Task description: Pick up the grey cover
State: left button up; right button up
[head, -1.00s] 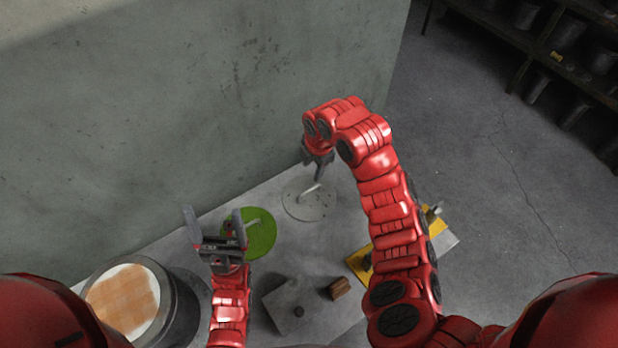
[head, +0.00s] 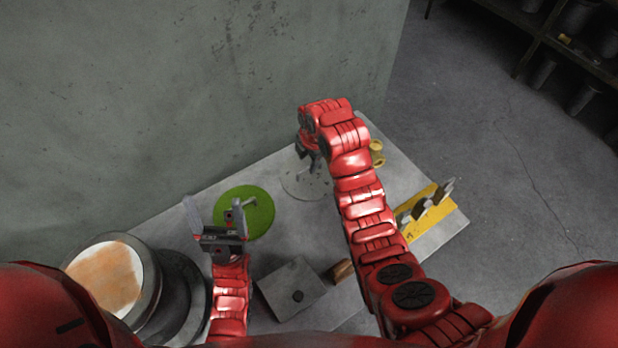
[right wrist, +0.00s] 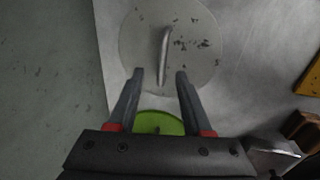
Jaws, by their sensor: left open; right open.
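The grey cover (head: 300,184) is a flat round disc with a bar handle, lying on the table beside the wall. My right gripper (head: 309,166) is over it in the head view and hides part of it. In the right wrist view the grey cover (right wrist: 190,45) shows dark specks, and its handle (right wrist: 163,57) lies just beyond the tips of my right gripper (right wrist: 160,76). The right jaws are open and empty; I cannot tell their height above the handle.
A green cover (head: 258,218) lies left of the grey one; it also shows in the right wrist view (right wrist: 160,122). A yellow plate with metal parts (head: 428,208), a grey block (head: 284,293) and a brown piece (head: 341,271) are on the table (head: 392,160). A round drum (head: 146,287) stands left.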

aim_at(307, 167)
jog(key=f+p, duration=0.2)
jog(key=f, duration=0.1)
jog(key=shift+w+f+p, duration=0.2)
jog(key=shift+f+p, duration=0.1)
jog(key=shift+p, duration=0.1)
jog(key=shift+w+a+f, duration=0.1)
jog(key=shift+w+f, duration=0.05)
jog(key=shift+f, duration=0.45)
jog(key=shift+c, duration=0.3)
grip_shut()
dwell(0.4)
